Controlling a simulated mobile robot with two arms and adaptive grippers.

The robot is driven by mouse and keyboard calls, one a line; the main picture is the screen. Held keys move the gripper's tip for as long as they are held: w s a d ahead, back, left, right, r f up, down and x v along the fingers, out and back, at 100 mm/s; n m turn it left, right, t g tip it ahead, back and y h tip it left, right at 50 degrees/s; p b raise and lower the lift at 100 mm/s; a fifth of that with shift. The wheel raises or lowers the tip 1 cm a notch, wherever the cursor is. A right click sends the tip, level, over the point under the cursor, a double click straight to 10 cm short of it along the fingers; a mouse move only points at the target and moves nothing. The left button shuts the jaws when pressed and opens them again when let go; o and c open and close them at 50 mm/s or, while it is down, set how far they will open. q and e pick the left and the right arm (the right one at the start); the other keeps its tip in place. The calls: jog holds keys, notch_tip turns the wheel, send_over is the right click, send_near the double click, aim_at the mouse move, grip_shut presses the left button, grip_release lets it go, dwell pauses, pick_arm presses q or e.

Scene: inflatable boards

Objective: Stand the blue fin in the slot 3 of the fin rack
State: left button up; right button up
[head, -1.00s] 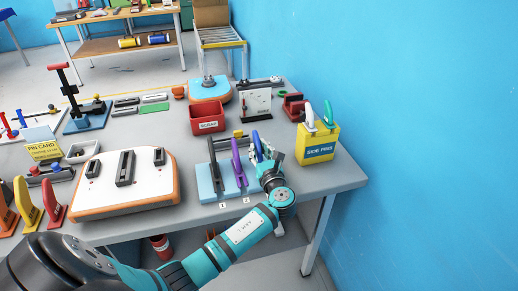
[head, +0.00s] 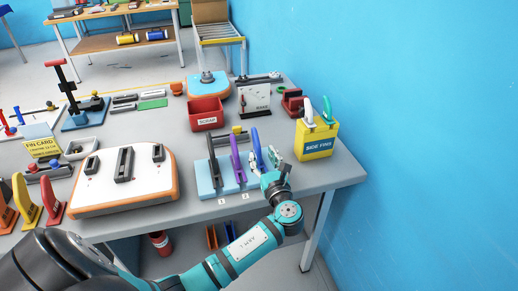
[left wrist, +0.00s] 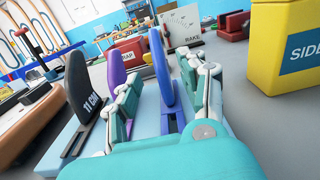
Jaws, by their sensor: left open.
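The blue fin (head: 257,149) stands upright in the rightmost position of the light blue fin rack (head: 206,190), right of the purple fin (head: 236,160) and the black fin (head: 214,160). Labels 1 and 2 show on the rack's front; the third position's label is hidden by my arm. My left gripper (head: 274,162) is open, just right of and in front of the blue fin. In the left wrist view the blue fin (left wrist: 160,66) shows beyond and between the spread fingers, with its base at a dark slot. Whether a finger touches it I cannot tell. My right gripper is out of view.
A yellow side fins box (head: 317,142) stands to the right of the rack. A red scrap bin (head: 206,113) and a white rake gauge (head: 254,101) stand behind. A white board (head: 130,190) lies to the left. The table's front edge is close to the rack.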

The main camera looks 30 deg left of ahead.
pick_arm(q)
jog(key=v, duration=0.6)
jog(key=shift+s+d, duration=0.25)
